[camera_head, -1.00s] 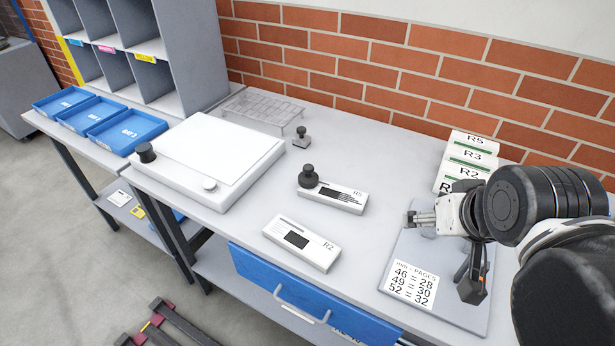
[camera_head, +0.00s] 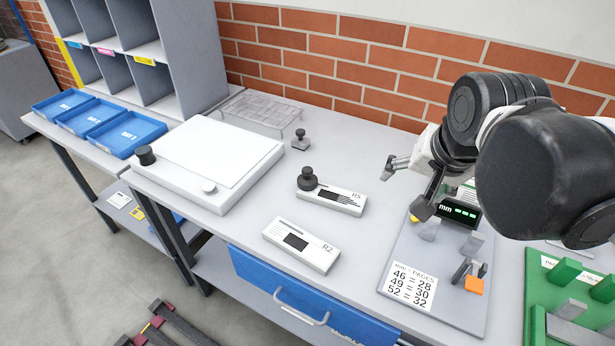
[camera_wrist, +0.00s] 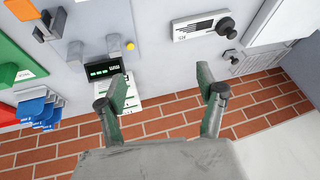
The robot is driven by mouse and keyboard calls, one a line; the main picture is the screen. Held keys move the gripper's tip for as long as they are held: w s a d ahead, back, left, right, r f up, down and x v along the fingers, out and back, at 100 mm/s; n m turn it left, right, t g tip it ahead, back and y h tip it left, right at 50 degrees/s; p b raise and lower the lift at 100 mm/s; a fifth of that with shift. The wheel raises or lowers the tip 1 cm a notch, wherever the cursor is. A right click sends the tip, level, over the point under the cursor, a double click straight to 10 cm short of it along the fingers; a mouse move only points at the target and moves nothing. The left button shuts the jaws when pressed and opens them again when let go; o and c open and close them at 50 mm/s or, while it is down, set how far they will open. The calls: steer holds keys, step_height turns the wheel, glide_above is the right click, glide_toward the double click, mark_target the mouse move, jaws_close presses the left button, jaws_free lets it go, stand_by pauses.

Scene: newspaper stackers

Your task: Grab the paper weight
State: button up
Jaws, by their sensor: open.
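A dark weight with a round knob (camera_head: 308,179) stands upright at the left end of the white R5 bundle (camera_head: 345,201) on the bench. In the wrist view the dark knob (camera_wrist: 226,26) is at the upper right, on the R5 bundle (camera_wrist: 192,28). A smaller grey knobbed piece (camera_head: 301,139) stands farther back; I cannot tell which of the two is the paper weight. My gripper (camera_head: 407,187) is open and empty, above the bench to the right of the R5 bundle. The wrist view shows its two fingers (camera_wrist: 162,82) spread apart.
A white R2 bundle (camera_head: 302,245) lies in front. A grey board with a page chart (camera_head: 411,284) and a small mm display (camera_head: 459,211) is under and beside my arm. A white flat-topped unit (camera_head: 217,155) stands left, a clear tray (camera_head: 261,113) behind. A brick wall (camera_head: 330,60) bounds the back.

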steer(key=w+a+r+m+g, duration=0.1)
steer(key=w+a+m+g, duration=0.1)
steer(key=w+a+m, duration=0.35)
steer(key=m+g+p, duration=0.2)
steer(key=m+g, duration=0.1)
steer(key=m, duration=0.7)
glide_above(307, 178)
step_height(307, 178, down, 8)
steer(key=shift+w+d+f+g, duration=0.15)
steer(key=shift+w+f+g, duration=0.15)
steer(key=shift+w+f, duration=0.35)
step_height(307, 178, down, 8)
steer(key=shift+s+f+p, duration=0.1)
steer(key=shift+p, duration=0.35)
steer(key=shift+f+p, duration=0.4)
steer(key=shift+f, duration=2.2)
steer(key=c, duration=1.6)
